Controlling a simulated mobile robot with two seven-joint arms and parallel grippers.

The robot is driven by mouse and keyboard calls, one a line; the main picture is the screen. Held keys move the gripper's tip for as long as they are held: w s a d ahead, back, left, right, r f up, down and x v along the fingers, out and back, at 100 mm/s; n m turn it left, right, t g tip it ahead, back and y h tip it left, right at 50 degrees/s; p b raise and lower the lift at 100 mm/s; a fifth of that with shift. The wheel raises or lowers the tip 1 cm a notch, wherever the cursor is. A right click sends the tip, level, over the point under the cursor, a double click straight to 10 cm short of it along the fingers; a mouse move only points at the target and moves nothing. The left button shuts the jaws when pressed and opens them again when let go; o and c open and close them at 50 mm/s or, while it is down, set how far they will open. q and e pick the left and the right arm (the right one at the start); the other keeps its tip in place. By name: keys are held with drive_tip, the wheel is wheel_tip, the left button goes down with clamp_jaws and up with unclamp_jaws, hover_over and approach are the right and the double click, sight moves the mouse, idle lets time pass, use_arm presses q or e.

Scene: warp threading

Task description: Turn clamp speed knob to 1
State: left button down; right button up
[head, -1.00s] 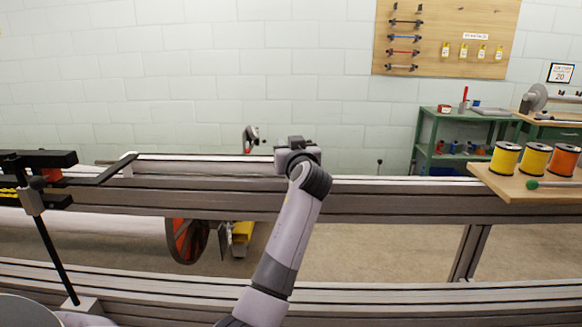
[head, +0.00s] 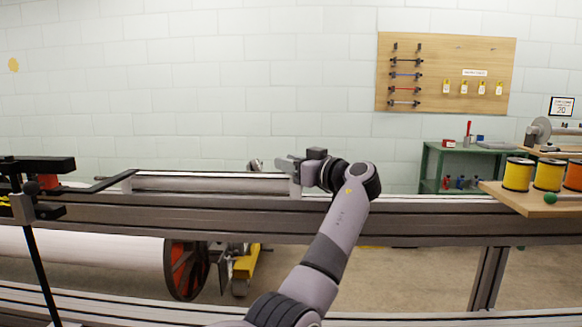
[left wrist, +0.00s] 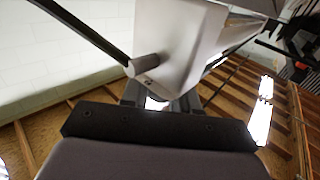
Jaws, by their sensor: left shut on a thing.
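My left gripper (head: 284,165) shows in the head view at the upper middle, just above the metal beam, pointing left. In the left wrist view its fingers (left wrist: 160,98) sit below a pale grey housing (left wrist: 172,45). They are shut on a small pale part (left wrist: 156,103), mostly hidden between them. A short grey round post (left wrist: 143,66) sticks out of the housing beside the fingers, apart from them. I cannot tell for certain whether the held part is the clamp speed knob, and no dial mark is readable. My right gripper is not in view.
The long metal beam (head: 420,220) crosses the head view, with a large roll (head: 80,247) and red-spoked wheel (head: 186,270) below. A black bracket (head: 40,165) stands at left. Thread spools (head: 518,174) stand on a wooden board at right.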

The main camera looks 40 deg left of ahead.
use_arm(q)
drive_tip(key=shift+g, duration=0.3)
drive_tip(key=c, duration=0.9)
unclamp_jaws()
drive_tip(key=shift+c, duration=0.2)
drive_tip(key=d, duration=0.7)
drive_tip(key=shift+c, duration=0.3)
